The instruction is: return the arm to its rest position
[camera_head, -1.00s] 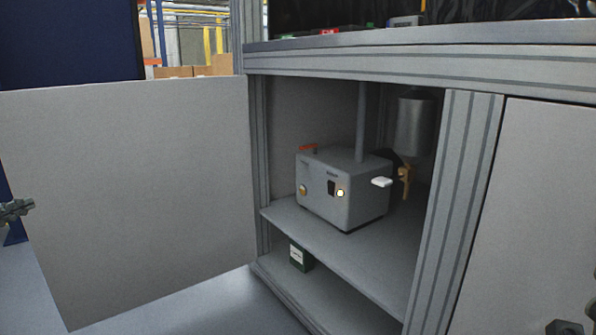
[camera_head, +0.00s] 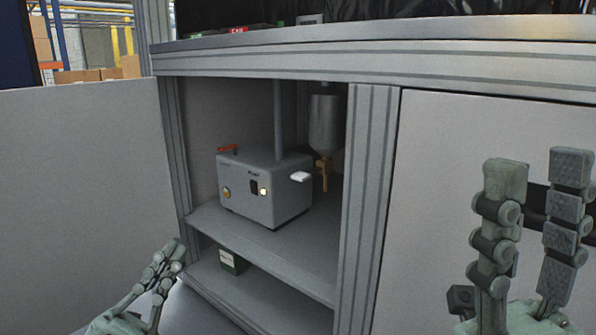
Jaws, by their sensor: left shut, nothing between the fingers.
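My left gripper (camera_head: 173,254) is at the lower left, in front of the open cabinet door's lower right part. Its fingers are close together with nothing between them. My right gripper (camera_head: 538,172) stands at the right with its fingers pointing up. Its two fingers are clearly apart and the gap between them is empty. It is in front of the closed right-hand panel. The rest of both arms is out of the view.
An open door (camera_head: 80,190) fills the left. The open cabinet holds a grey machine (camera_head: 262,192) with a red lever on its shelf (camera_head: 290,245), and a green box (camera_head: 231,261) below. A post (camera_head: 368,200) separates it from the right panel (camera_head: 450,150). A worktop edge (camera_head: 350,38) runs above.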

